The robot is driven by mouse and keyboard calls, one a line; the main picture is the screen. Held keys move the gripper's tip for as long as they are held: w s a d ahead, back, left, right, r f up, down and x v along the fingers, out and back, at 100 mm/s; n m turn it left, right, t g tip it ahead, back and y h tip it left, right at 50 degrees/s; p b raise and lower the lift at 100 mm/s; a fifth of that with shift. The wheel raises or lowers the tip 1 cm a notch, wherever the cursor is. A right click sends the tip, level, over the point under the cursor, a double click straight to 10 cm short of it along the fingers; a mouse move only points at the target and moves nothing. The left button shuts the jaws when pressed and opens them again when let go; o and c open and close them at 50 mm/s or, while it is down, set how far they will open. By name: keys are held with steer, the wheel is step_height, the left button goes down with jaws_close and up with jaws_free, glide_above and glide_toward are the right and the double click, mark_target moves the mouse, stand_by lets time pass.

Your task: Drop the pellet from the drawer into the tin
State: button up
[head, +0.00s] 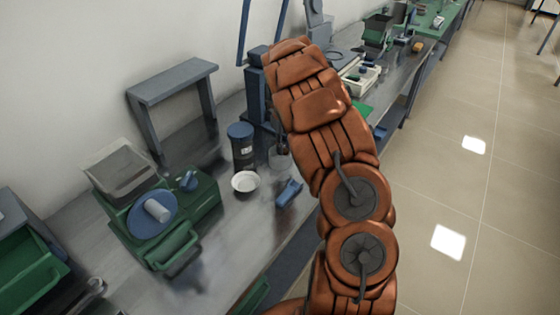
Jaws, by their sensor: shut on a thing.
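My orange arm rises from the bottom and bends away at the top. My gripper is not clearly visible; the arm hides that area. A small white round dish (245,182), possibly the tin, stands on the grey bench with no pellet visible in it. A green open-fronted bin or drawer (30,268) sits at the left edge; its contents cannot be made out. A green part with a handle (175,250) juts from the front of a green device (205,195). A pale cylinder lies on the device's blue disc (140,222). I cannot make out the pellet.
A dark jar with a blue lid (242,150) stands behind the dish, beside a clear beaker (279,158). A blue cradle-like piece (289,192) lies near the bench edge. A grey stand (172,82) is against the wall. The floor (460,190) at right is clear.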

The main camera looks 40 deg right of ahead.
steer(key=shift+f, duration=0.1)
steer(key=o, duration=0.8)
steer(key=shift+r, duration=6.05)
